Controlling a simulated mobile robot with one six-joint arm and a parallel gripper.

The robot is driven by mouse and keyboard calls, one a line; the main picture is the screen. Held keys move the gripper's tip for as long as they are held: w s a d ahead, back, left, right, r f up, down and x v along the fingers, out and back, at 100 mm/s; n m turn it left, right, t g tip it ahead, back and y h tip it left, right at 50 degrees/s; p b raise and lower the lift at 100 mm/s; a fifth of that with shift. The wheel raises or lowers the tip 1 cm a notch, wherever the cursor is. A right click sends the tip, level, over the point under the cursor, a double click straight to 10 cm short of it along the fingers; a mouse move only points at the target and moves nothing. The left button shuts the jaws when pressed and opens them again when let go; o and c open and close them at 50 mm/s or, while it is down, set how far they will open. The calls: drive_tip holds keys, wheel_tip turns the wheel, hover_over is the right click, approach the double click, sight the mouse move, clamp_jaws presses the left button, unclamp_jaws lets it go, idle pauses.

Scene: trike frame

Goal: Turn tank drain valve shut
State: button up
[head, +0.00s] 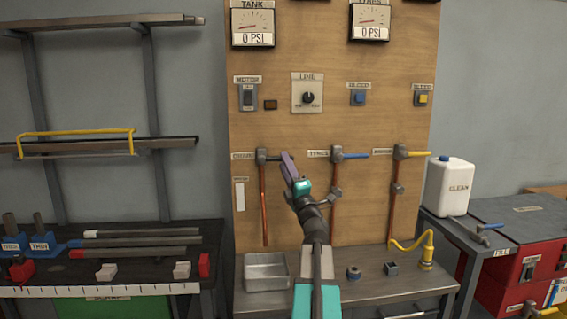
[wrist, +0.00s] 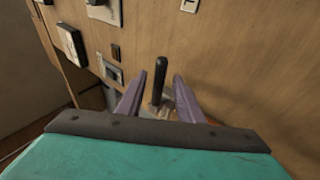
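The leftmost valve (head: 262,156) is on the wooden board below the tank gauge, above a copper pipe. Its small label is hard to read, so I cannot be sure it is the tank drain valve. Its dark lever (wrist: 159,80) sticks out to the right along the board, and its outer part is hidden by my gripper in the head view. My gripper (head: 288,165) is at this lever. In the wrist view its purple fingers (wrist: 170,76) are apart, one on each side of the lever, and do not appear closed on it.
A blue-handled valve (head: 350,156) is close to the right of my gripper, with a yellow-handled valve (head: 408,154) beyond it. A metal tray (head: 266,284) and a yellow hooked spout (head: 426,250) stand on the bench below. The board above my gripper carries switches and a dial (head: 308,98).

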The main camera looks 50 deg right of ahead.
drive_tip(key=b+v, duration=0.1)
drive_tip(key=v, duration=1)
drive_tip(key=shift+r, duration=0.15)
idle(0.5)
drive_tip(key=shift+d, duration=0.1)
